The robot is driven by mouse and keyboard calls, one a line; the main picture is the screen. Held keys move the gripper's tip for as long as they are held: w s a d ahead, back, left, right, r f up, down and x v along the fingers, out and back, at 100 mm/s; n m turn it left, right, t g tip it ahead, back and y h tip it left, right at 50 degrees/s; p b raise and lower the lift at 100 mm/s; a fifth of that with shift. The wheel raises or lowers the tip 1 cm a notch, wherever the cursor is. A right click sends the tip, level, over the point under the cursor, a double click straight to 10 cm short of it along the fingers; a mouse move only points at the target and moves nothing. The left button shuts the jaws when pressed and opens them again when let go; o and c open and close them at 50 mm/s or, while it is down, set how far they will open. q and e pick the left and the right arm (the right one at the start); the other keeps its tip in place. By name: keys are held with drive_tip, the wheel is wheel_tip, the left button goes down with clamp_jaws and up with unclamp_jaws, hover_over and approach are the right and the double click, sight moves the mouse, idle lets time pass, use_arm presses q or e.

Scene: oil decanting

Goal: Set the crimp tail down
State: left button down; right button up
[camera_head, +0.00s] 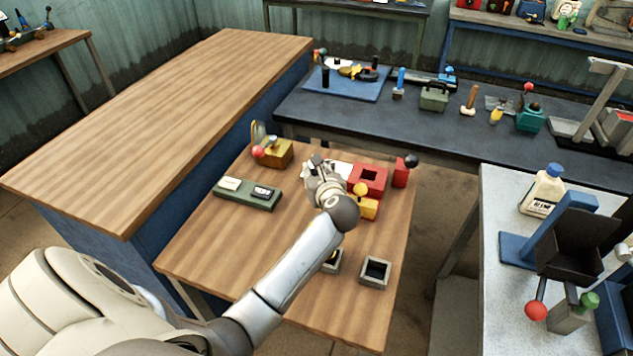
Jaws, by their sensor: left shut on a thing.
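My left gripper (316,165) is above the far part of the small wooden table (215,240), its arm reaching in from the lower left. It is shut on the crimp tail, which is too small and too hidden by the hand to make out. Just right of the hand is a red block with a square opening (369,176). A yellow piece with a ball knob (367,208) sits in front of that block, partly behind my wrist. Two small grey square trays stand nearer the front, one in clear view (376,271) and one partly behind my forearm (332,266). My right gripper is out of view.
A green tray (232,198) with a white and a black item lies left of the hand. A brass box with a red ball (278,152) stands behind it. A red box with a black knob (402,173) is at the far right corner. The table's front left is bare.

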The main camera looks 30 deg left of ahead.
use_arm(q)
drive_tip(key=shift+w+a+f, duration=0.3)
drive_tip(key=shift+w+f, duration=0.3)
drive_tip(key=shift+f, duration=0.15)
wheel_tip(320, 180, down, 2)
drive_tip(key=shift+f, duration=0.55)
drive_tip(key=shift+f, duration=0.2)
drive_tip(key=c, duration=1.2)
unclamp_jaws()
drive_tip(key=shift+r, duration=0.1)
drive_tip(key=shift+s+d+r, duration=0.1)
drive_tip(key=shift+d, duration=0.05)
drive_tip(key=v, duration=1.1)
drive_tip(key=shift+s+d+r, duration=0.2)
drive_tip(key=shift+s, duration=0.05)
